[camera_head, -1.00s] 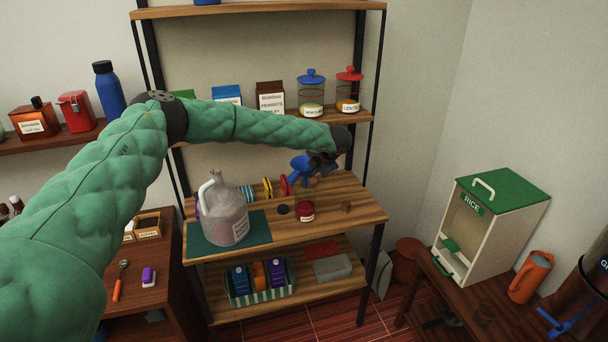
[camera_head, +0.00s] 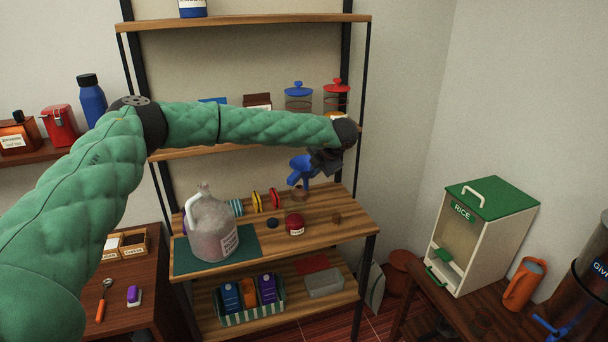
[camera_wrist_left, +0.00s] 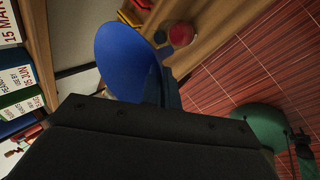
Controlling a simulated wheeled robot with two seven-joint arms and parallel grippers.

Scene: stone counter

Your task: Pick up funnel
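The blue funnel (camera_head: 301,167) is at the fingers of my left gripper (camera_head: 318,163), in front of the shelf's back wall. It appears raised above a small brown ring-like holder (camera_head: 299,194) on the middle wooden shelf. In the left wrist view the funnel's wide blue mouth (camera_wrist_left: 126,58) shows beyond the dark gripper body. The left gripper looks shut on the funnel, though the fingertips are mostly hidden. My right gripper cannot be made out in either view.
A large jug (camera_head: 212,232) stands on a green mat (camera_head: 180,259). A red jar (camera_head: 294,225) sits below the funnel. Glass jars with blue (camera_head: 299,95) and red (camera_head: 336,94) lids stand on the upper shelf. A rice dispenser (camera_head: 480,238) is at right.

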